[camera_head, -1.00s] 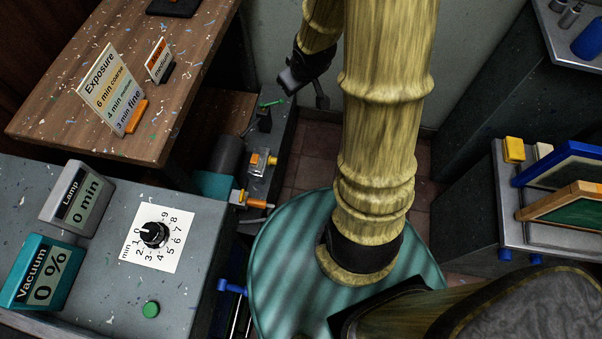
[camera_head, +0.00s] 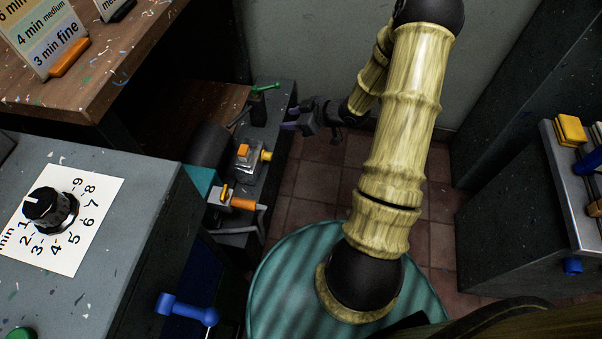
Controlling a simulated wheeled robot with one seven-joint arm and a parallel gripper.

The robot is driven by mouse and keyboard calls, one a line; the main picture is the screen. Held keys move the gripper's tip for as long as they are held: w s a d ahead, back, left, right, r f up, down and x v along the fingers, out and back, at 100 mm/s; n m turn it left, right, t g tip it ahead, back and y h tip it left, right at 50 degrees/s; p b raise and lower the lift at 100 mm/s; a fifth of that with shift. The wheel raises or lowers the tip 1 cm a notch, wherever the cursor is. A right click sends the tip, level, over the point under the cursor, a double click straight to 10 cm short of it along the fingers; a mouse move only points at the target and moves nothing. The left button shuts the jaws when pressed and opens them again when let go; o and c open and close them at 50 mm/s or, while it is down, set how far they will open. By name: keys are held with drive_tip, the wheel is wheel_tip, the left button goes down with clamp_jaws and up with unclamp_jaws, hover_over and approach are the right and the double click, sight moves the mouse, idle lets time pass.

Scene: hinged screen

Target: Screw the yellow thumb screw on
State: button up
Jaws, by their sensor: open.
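A small yellow knob (camera_head: 266,156), which looks like the yellow thumb screw, sticks out from the right side of a grey block with an orange top (camera_head: 243,153) on the low grey bench. I cannot tell how far it is threaded in. My gripper (camera_head: 292,126) is small in the picture, at the right edge of that bench, beyond and to the right of the yellow knob. It is open and apart from the knob. What lies between its fingers is too small to tell.
A green-handled lever (camera_head: 264,88) stands at the bench's far end. An orange-handled part (camera_head: 242,203) sits nearer. A blue handle (camera_head: 187,309) juts from the grey cabinet (camera_head: 130,230). The tiled floor (camera_head: 318,180) right of the bench is clear.

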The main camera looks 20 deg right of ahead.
drive_tip(key=s+f+n+y+b, duration=0.1)
drive_tip(key=s+f+y+b, duration=0.1)
drive_tip(key=f+b, duration=0.5)
drive_tip(key=s+f+n+t+y+b, duration=0.1)
drive_tip(key=s+f+y+b, duration=0.1)
drive_tip(key=f+y+b, duration=0.3)
wheel_tip(320, 180, down, 5)
drive_tip(key=shift+s+d+r+t+y+b, duration=0.15)
drive_tip(key=shift+s+d+t+y+b, duration=0.2)
drive_tip(key=shift+b, duration=0.8)
drive_tip(key=shift+a, duration=0.1)
